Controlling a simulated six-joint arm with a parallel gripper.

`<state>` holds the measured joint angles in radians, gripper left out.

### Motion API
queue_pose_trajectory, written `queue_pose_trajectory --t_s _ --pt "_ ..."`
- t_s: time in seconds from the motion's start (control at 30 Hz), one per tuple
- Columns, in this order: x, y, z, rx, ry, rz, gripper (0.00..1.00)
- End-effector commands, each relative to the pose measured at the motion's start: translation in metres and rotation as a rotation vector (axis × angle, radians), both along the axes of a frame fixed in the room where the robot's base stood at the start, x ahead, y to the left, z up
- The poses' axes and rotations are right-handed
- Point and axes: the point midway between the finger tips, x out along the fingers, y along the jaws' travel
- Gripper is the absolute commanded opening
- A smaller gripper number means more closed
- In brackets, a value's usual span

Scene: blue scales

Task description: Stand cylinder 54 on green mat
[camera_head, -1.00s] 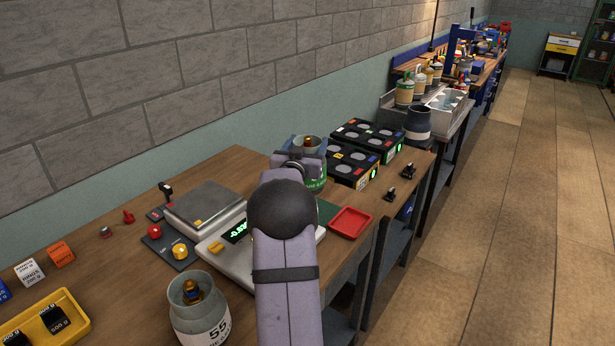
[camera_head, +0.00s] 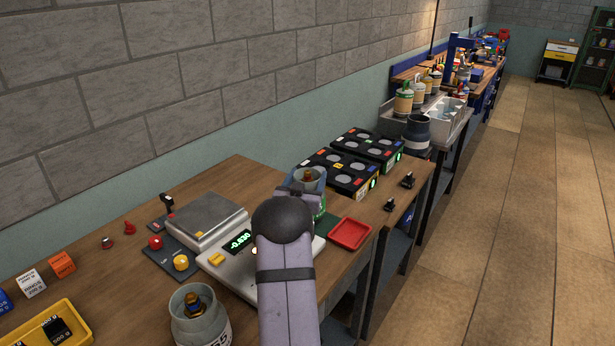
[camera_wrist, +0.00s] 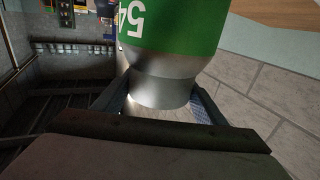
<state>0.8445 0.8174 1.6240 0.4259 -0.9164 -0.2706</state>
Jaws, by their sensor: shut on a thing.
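Cylinder 54 (camera_head: 319,206) is grey with a green label and a brass valve in its collar. It looks roughly upright beyond my wrist, near the red tray. In the wrist view its green label with the number 54 (camera_wrist: 170,28) fills the top. My gripper (camera_wrist: 160,98) is shut on its narrower grey end; in the head view my gripper (camera_head: 297,190) is partly hidden behind my wrist. A dark green patch, seemingly the green mat (camera_head: 327,222), shows left of the red tray. Most of it is hidden, and I cannot tell whether the cylinder touches it.
A red tray (camera_head: 349,234) lies at the bench's right edge. Black units with round pads (camera_head: 340,172) stand behind the cylinder. A scale with a steel plate (camera_head: 205,220) reads about -0.830. Another grey cylinder (camera_head: 200,325) stands in front; a yellow tray (camera_head: 75,325) is at left.

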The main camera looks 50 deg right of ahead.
Motion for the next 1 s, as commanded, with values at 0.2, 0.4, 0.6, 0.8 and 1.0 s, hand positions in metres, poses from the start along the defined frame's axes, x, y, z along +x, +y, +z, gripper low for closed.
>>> queue_pose_trajectory --t_s 0.2,0.4,0.6,0.8,1.0 --pt "0.000 -0.001 0.004 -0.008 -0.004 0.000 0.02" --pt "0.000 0.000 -0.002 -0.001 0.000 0.000 0.84" --pt "0.000 0.000 -0.002 0.000 0.000 0.000 0.84" --pt "0.000 0.000 0.001 0.000 0.000 0.000 0.84" --pt "-0.003 0.011 0.000 0.000 0.000 0.002 0.84"
